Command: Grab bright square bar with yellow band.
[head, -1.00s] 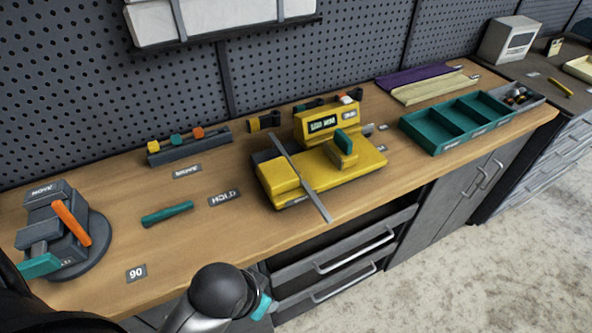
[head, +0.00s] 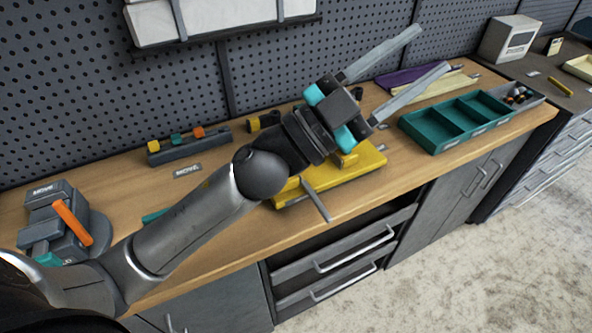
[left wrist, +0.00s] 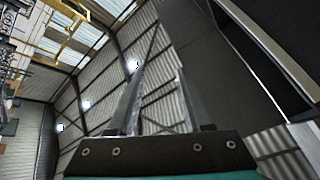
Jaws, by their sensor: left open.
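My left gripper (head: 431,49) reaches across the bench from the left in the head view. Its two long grey fingers are wide apart, raised and empty, pointing to the back right over a purple strip (head: 395,80) and a pale strip (head: 425,90). In the left wrist view the open fingers (left wrist: 160,75) point at the ceiling with nothing between them. I cannot clearly make out a bright square bar with a yellow band. Small grey ends by the strips are too small to tell. My right gripper is not in view.
A yellow fixture (head: 360,172) is partly hidden behind my left arm. A teal divided tray (head: 440,148) stands right of it. A dark rack (head: 190,152) with yellow, teal and orange pieces and a grey device (head: 50,215) with an orange lever are left. Pegboard closes the back.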

